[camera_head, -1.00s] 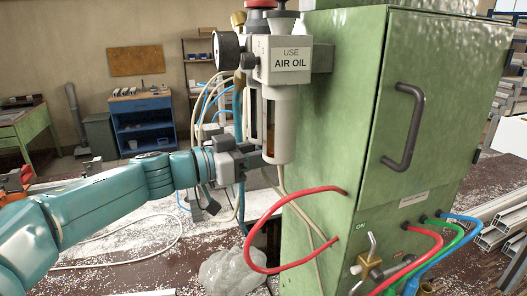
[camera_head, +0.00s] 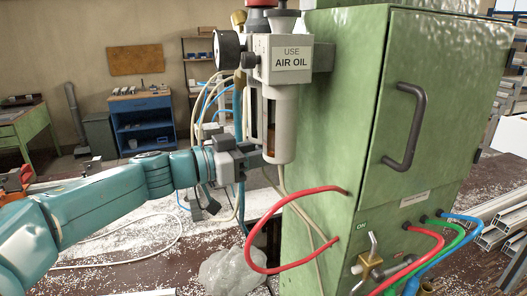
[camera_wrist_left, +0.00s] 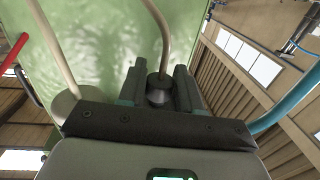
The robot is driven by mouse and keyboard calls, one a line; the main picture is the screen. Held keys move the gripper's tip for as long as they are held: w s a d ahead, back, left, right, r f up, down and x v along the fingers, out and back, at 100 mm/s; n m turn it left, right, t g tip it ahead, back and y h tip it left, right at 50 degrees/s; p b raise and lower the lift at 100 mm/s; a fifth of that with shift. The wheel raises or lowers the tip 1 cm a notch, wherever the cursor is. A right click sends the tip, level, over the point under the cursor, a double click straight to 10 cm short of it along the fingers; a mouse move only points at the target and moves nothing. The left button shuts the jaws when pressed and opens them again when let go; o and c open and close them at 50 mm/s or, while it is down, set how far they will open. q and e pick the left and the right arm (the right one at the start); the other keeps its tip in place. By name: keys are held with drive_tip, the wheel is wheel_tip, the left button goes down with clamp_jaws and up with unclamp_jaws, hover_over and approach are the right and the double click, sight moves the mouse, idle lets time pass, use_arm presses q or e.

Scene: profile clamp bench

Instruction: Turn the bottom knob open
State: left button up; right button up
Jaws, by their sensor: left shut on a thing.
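The air oil unit (camera_head: 291,58) has a grey head and a pale bowl (camera_head: 283,130) beside the green cabinet. My left gripper (camera_head: 254,160) is at the bowl's lower end in the head view. In the left wrist view, the small dark bottom knob (camera_wrist_left: 159,88) sits between the two fingers of the left gripper (camera_wrist_left: 160,85), which are shut on it. A beige tube (camera_wrist_left: 161,40) runs from the knob. The knob is not clearly seen in the head view. My right gripper is not in view.
The green cabinet (camera_head: 340,110) stands close on the right, with a dark handle (camera_head: 409,128). A red hose (camera_head: 262,232) loops from its side below my gripper. Pale and blue hoses (camera_head: 212,98) hang behind the unit. A crumpled clear bag (camera_head: 226,270) lies below.

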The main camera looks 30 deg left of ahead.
use_arm(q)
drive_tip(key=shift+r, duration=0.15)
drive_tip(key=o, duration=0.9)
drive_tip(key=shift+o, duration=0.2)
drive_tip(key=shift+s, duration=0.1)
drive_tip(key=shift+a, duration=0.15)
drive_tip(key=b+v, duration=0.3)
drive_tip(key=v, duration=1.3)
drive_tip(key=shift+s+b, duration=0.15)
drive_tip(key=shift+b, duration=0.2)
drive_tip(key=shift+o, duration=0.2)
